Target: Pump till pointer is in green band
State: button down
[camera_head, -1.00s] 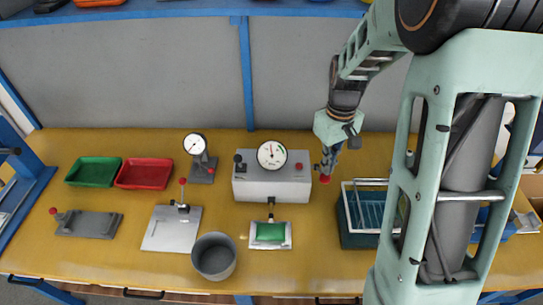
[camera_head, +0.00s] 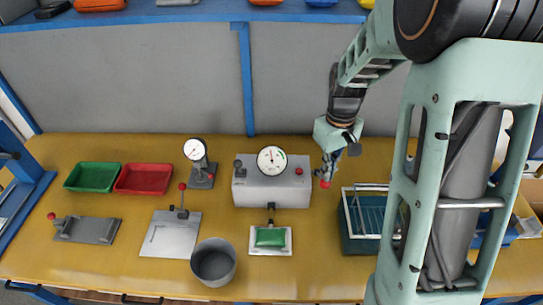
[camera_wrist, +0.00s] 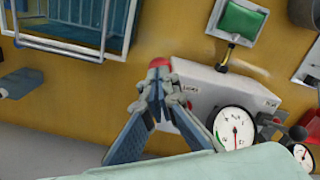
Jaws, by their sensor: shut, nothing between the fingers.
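A grey box (camera_head: 272,188) stands mid-bench with a round white gauge (camera_head: 272,160) on top. The gauge also shows in the wrist view (camera_wrist: 235,128). A green pad (camera_head: 270,237) on a pale plate joins the box by a short dark hose. My gripper (camera_head: 327,174) is shut and empty just right of the box. A red knob (camera_head: 325,184) is at its fingertips, and in the wrist view (camera_wrist: 160,62); I cannot tell if they touch.
A teal basket with a wire rack (camera_head: 358,243) stands right of the pad. A grey cup (camera_head: 213,262) stands to the left. A smaller gauge stand (camera_head: 201,170), a red tray (camera_head: 143,179) and a green tray (camera_head: 93,177) are further left. Open bench lies around the pad.

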aim_at(327, 185)
dwell(0.4)
jog(key=shift+s+f+b, duration=0.3)
jog(key=shift+f+b, duration=0.5)
jog(key=shift+f, duration=0.15)
jog(key=shift+s+f+b, duration=0.3)
jog(key=shift+f+b, duration=0.5)
jog(key=shift+f, duration=0.25)
jog(key=shift+s+f+b, duration=0.45)
jog(key=shift+f+b, duration=0.2)
jog(key=shift+f, duration=0.1)
jog(key=shift+s+f+b, duration=0.4)
jog(key=shift+f+b, duration=0.25)
jog(key=shift+f, duration=0.3)
jog(key=w+r+p, duration=0.1)
jog(key=r+p, duration=0.1)
jog(key=r, duration=0.1)
jog(key=w+r+p, duration=0.1)
jog(key=r+p, duration=0.2)
jog(key=r, duration=0.1)
jog(key=w+r+p, duration=0.1)
jog(key=r+p, duration=0.1)
jog(key=r, duration=0.1)
jog(key=shift+r+p, duration=0.25)
jog(key=shift+p, duration=0.1)
